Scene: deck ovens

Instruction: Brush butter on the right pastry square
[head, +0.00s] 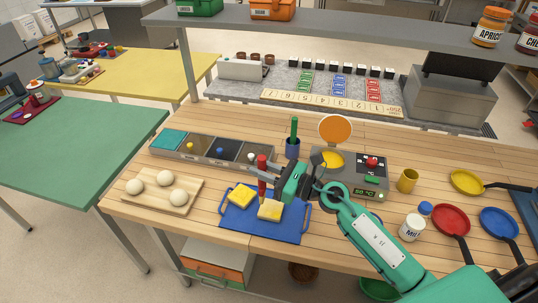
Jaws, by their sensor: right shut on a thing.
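A blue tray (250,230) lies on the wooden bench with two pale yellow pastry squares on it. The left pastry square (240,196) is bare of any tool. The right pastry square (270,210) has the tip of a red-handled brush (262,164) right over it. The brush is upright, and I cannot tell whether its bristles touch the square. My right gripper (271,184) is shut on the brush, coming in from the right. A pan of yellow butter (332,159) sits behind the gripper, partly hidden by it. My left gripper is out of view.
A board (188,200) with three dough balls is at left. A bin row (209,149), a blue cup (292,149) with a green-handled tool and an orange disc (335,130) stand behind. A mug (407,180), milk bottle (411,228) and coloured pans (451,220) are at right.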

